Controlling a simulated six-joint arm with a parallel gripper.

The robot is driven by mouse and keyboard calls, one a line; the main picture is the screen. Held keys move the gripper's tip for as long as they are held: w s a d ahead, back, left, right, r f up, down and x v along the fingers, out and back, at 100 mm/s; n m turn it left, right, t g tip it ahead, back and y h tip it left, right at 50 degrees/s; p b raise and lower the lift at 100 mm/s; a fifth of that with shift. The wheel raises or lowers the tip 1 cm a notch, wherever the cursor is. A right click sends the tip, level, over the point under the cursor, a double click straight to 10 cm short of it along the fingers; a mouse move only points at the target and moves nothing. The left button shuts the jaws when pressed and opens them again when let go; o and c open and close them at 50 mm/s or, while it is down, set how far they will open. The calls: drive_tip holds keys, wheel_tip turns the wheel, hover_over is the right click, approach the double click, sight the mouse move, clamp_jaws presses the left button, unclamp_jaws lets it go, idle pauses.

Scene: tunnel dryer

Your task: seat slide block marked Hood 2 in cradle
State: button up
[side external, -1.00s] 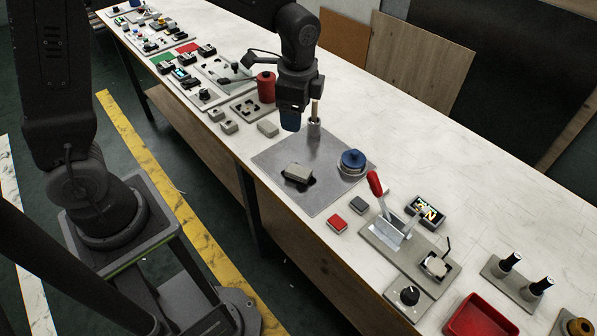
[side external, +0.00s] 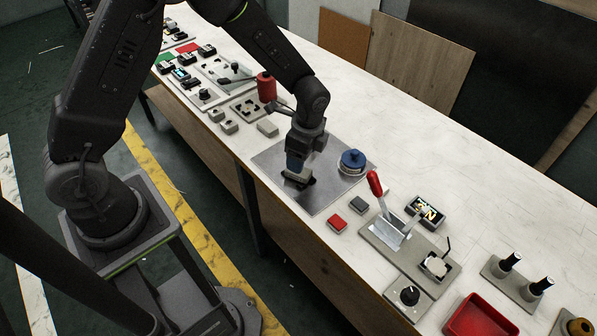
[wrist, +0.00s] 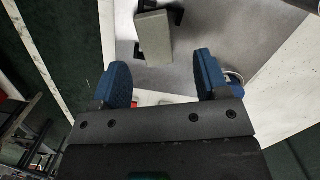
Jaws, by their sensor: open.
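A grey slide block (wrist: 154,38) lies on a dark cradle (wrist: 176,16) on the metal plate (side external: 322,194). Dark cradle parts show on both sides of it in the wrist view. No marking on it is legible. In the side view the block (side external: 297,179) shows under my fingers, partly hidden. My gripper (wrist: 162,76) is open, with blue fingertips apart and nothing between them. It is close to the block, which appears ahead of the fingertips; contact cannot be told.
A blue round knob (side external: 353,160) stands at the plate's right corner. A red-handled lever (side external: 376,184) stands to the right. A red cylinder (side external: 266,86) is behind.

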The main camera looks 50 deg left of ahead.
drive_tip(key=f, duration=0.4)
drive_tip(key=shift+s+a+f, duration=0.2)
drive_tip(key=shift+s+f, duration=0.15)
drive_tip(key=shift+f, duration=0.05)
drive_tip(key=shift+c, duration=0.5)
clamp_jaws()
drive_tip(key=shift+r, duration=0.2)
drive_tip(key=r, duration=0.4)
drive_tip(key=shift+a+r, duration=0.15)
drive_tip(key=shift+a, duration=0.05)
drive_tip(key=s+a+r, duration=0.4)
drive_tip(key=a+r, duration=0.2)
drive_tip(key=a, duration=0.4)
drive_tip(key=w+d+f+m, duration=0.1)
drive_tip(key=d, duration=0.2)
drive_tip(key=w+d+f+m, duration=0.1)
drive_tip(key=d+m, duration=0.1)
drive_tip(key=d, duration=0.2)
drive_tip(key=w+d+f+m, duration=0.1)
drive_tip(key=w+d, duration=0.1)
drive_tip(key=d, duration=0.1)
drive_tip(key=shift+d+f+m+t, duration=0.25)
drive_tip(key=shift+f+m+t, duration=0.05)
drive_tip(key=shift+f, duration=0.05)
